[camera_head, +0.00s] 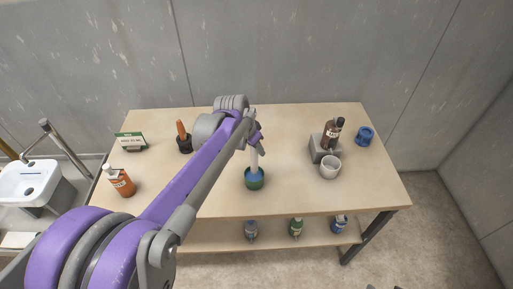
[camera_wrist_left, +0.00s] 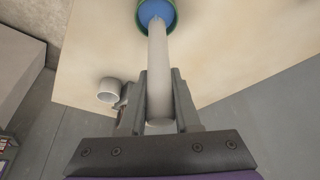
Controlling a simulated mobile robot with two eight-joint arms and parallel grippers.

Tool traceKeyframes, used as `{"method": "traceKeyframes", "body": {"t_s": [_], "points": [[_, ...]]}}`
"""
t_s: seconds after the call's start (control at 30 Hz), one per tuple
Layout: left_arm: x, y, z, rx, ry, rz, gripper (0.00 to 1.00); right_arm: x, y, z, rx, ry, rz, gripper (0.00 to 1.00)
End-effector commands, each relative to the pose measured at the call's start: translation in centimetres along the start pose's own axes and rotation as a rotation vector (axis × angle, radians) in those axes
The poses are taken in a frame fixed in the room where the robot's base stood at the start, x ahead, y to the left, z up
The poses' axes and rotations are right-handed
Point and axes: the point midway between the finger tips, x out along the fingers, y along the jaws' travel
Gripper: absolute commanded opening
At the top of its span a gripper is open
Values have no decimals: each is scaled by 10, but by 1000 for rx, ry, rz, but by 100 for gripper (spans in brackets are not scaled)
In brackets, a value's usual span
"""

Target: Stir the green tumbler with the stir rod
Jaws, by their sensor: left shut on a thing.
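The green tumbler (camera_head: 254,183) stands on the table near its front edge, with blue contents inside. It also shows at the top of the left wrist view (camera_wrist_left: 141,13). My left gripper (camera_head: 256,140) is above the tumbler and shut on the pale stir rod (camera_wrist_left: 158,75). The rod points down from the jaws, and its lower end is inside the tumbler at the blue contents; the rod also shows in the head view (camera_head: 254,160). Whether the tip touches the bottom is hidden. My right gripper is not in view.
An orange bottle (camera_head: 121,182), a small sign (camera_head: 131,139) and a dark pot (camera_head: 185,144) stand at left. A dark bottle (camera_head: 331,134) on a grey block (camera_head: 318,150), a white cup (camera_head: 330,167) and a blue object (camera_head: 365,136) stand at right. Several bottles sit on the lower shelf (camera_head: 270,236).

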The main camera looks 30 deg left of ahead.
Motion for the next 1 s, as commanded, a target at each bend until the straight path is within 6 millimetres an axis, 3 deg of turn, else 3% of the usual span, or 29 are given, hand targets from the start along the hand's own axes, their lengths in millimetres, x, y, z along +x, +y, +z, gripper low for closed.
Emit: {"method": "traceKeyframes", "body": {"t_s": [0.5,1.0], "points": [[-2,0,-1,0,0,0,0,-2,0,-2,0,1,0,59],[-46,0,-20,0,2,0,0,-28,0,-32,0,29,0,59]]}}
